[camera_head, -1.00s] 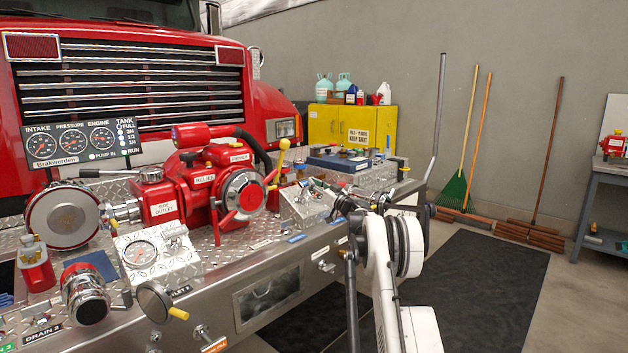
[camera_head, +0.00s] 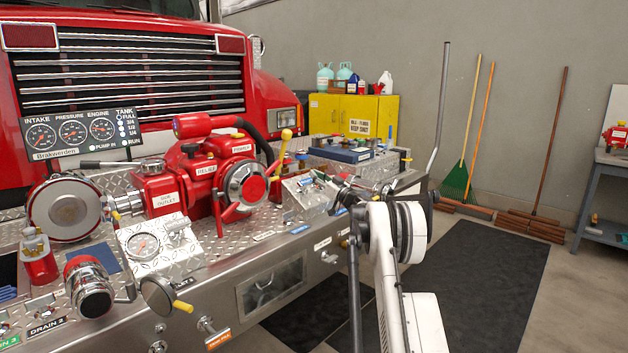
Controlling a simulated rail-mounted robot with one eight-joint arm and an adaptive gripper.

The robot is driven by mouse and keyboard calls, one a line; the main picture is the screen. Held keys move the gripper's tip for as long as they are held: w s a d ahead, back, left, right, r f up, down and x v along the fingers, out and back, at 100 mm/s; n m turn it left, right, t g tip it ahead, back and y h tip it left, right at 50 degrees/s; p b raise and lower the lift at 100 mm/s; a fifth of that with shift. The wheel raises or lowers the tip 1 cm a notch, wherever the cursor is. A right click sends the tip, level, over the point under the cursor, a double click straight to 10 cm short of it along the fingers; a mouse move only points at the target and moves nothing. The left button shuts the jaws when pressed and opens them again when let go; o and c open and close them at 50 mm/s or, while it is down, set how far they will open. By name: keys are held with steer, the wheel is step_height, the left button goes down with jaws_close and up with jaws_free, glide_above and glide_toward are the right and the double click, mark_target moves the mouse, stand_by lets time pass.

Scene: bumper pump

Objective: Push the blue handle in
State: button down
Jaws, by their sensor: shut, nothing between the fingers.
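No blue handle can be told for certain. A small upright blue piece (camera_head: 391,133) stands near the right end of the bumper deck. A small blue spot (camera_head: 340,211) shows on the front edge beside my arm, too small to identify. My gripper (camera_head: 325,188) is dark, small and partly lost against the silver control box (camera_head: 305,194). It is shut and appears empty. It is over the right part of the bumper, left of my white wrist. Whether it touches anything cannot be told. My arm hides part of the front panel behind it.
The red pump (camera_head: 195,180) with a yellow-knobbed lever (camera_head: 283,150) stands left of my gripper. A blue case (camera_head: 340,152) lies behind it. The silver bumper panel (camera_head: 220,285) carries several pull knobs and labels. Dark mats (camera_head: 470,285) cover clear floor at right.

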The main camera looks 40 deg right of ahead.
steer(key=p+v, duration=0.1)
steer(key=v, duration=0.8)
steer(key=shift+s+f+p, duration=0.25)
steer(key=shift+s+p, duration=0.05)
steer(key=shift+d, duration=0.1)
